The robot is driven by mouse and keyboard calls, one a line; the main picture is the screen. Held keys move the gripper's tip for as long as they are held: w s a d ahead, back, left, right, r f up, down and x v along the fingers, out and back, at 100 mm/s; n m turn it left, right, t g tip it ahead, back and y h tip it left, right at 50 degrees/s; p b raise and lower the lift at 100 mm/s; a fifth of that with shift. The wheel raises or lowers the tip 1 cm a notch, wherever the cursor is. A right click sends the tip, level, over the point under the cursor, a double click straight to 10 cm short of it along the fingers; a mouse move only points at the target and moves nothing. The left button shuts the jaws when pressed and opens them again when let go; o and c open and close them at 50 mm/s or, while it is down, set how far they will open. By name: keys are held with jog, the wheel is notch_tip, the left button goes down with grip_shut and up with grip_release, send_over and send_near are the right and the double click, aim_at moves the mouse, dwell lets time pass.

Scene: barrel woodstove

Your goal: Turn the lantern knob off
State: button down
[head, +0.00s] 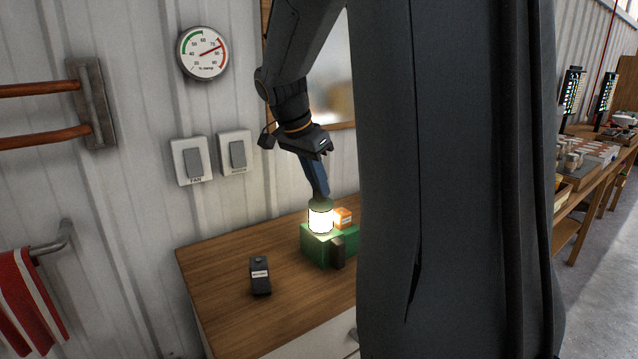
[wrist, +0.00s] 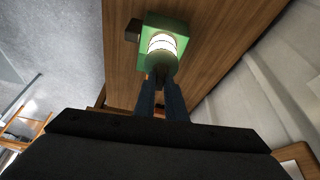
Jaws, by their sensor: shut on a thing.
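The lantern (head: 320,219) has a green base and a glowing white cylinder, and stands lit on a wooden cabinet top. It also shows in the wrist view (wrist: 162,44), near the top middle. My gripper (head: 320,196) reaches down from above to the lantern's dark green top. In the wrist view my gripper's two fingers (wrist: 160,82) are close together on the lantern's round top piece, which I take to be the knob (wrist: 160,62). The fingers hide part of it.
A small black device (head: 260,276) lies on the wooden cabinet top (head: 215,265) left of the lantern. An orange box (head: 343,217) is right behind the lantern. Wall switches (head: 193,162), a dial gauge (head: 203,53) and a red towel (head: 28,300) are on the wall side.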

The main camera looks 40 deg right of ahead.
jog(key=n+p, duration=0.1)
jog(key=n+t, duration=0.1)
jog(key=n, duration=0.1)
jog(key=n+p, duration=0.1)
jog(key=n, duration=0.1)
jog(key=shift+s+d+r+t+y+p, duration=0.1)
jog(key=shift+s+r+t+y+p, duration=0.05)
jog(key=shift+s+t+y+p, duration=0.2)
jog(key=n+t+p, duration=0.1)
jog(key=n+p, duration=0.2)
jog(key=shift+r+y, duration=0.1)
jog(key=shift+y, duration=0.15)
jog(key=n+t+y+p, duration=0.1)
jog(key=n+p, duration=0.2)
jog(key=p, duration=0.1)
jog(key=shift+d, duration=0.2)
jog(key=n, duration=0.1)
jog(key=n+y, duration=0.1)
jog(key=shift+f+n+p, duration=0.25)
jog(key=shift+n+p, duration=0.15)
jog(key=shift+d+n+t+y+b, duration=0.1)
jog(key=shift+n+t+y+b, duration=0.3)
jog(key=shift+n+b, duration=0.9)
jog(key=shift+g, duration=0.25)
jog(key=c, duration=1.8)
grip_release()
